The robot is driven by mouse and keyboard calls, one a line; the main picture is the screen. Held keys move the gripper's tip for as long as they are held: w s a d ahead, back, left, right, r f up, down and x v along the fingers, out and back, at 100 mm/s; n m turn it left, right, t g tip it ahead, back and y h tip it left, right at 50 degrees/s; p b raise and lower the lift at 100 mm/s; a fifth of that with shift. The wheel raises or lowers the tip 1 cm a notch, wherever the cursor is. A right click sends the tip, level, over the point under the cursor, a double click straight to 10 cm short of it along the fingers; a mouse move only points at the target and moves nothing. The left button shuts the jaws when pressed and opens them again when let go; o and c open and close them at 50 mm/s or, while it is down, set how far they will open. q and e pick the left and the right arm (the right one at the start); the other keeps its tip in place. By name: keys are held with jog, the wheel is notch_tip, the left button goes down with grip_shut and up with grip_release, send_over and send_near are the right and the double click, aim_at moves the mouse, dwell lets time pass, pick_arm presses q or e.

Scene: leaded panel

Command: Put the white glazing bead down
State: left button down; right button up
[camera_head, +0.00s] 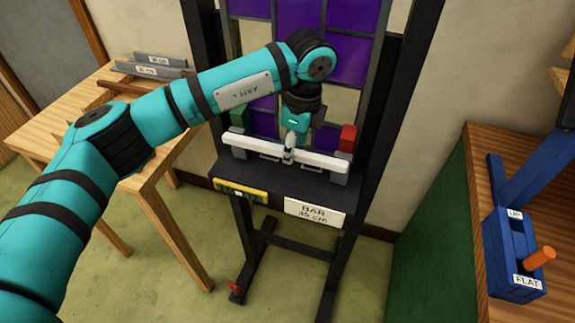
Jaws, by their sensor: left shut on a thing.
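The white glazing bead (322,161) is a long white bar lying roughly level across the front of the dark easel. My left gripper (288,155) reaches down from above and is shut on it near its middle. The bead is just above or on the dark ledge (262,182) of the easel; I cannot tell whether it touches the grey supports near its ends. The leaded panel (350,62), with purple and pale panes, stands upright behind it. My left arm hides part of the panel. My right gripper is not in view.
A green block (239,116) and a red block (348,138) stand behind the bead's ends. A "BAR" sign (315,212) hangs on the ledge's front. A wooden table (140,187) with grey bars is at left; a blue device with an orange handle (540,258) is at right.

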aim_at(290, 183)
pick_arm(q)
jog(key=f, duration=0.3)
jog(key=shift+s+f, duration=0.1)
jog(key=shift+s, duration=0.2)
jog(key=shift+f, duration=0.35)
notch_tip(290, 183, down, 3)
jog(key=shift+w+f+p, duration=0.1)
jog(key=shift+p, duration=0.45)
jog(key=shift+f+b, duration=0.65)
jog(key=c, duration=1.2)
grip_release()
jog(key=shift+o, duration=0.2)
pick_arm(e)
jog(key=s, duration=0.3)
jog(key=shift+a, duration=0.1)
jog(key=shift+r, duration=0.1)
